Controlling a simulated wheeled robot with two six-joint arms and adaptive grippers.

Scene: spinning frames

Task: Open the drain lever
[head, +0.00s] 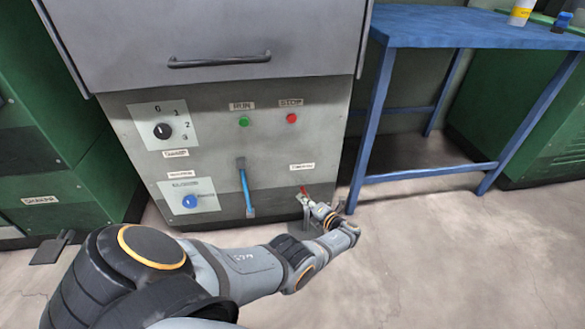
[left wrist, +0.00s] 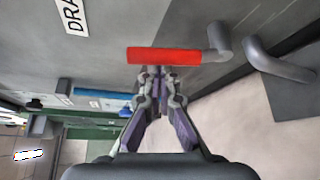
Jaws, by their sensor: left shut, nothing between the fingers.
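The drain lever is a red handle (left wrist: 165,56) on a grey pivot (left wrist: 219,42), low on the grey machine front. In the left wrist view the red handle lies level across the picture. In the head view the red handle (head: 304,190) shows small at the machine's bottom right. My left gripper (head: 308,198) is at the lever. In the left wrist view my left gripper (left wrist: 153,73) is shut and empty, its fingertips at the handle's lower edge. I cannot tell whether they touch it. My right gripper is not in view.
A grey pipe (left wrist: 275,60) bends beside the lever. A blue lever (head: 245,190) and a blue knob (head: 190,201) are left of it on the panel. A blue table (head: 470,28) stands to the right. The floor (head: 450,250) in front is clear.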

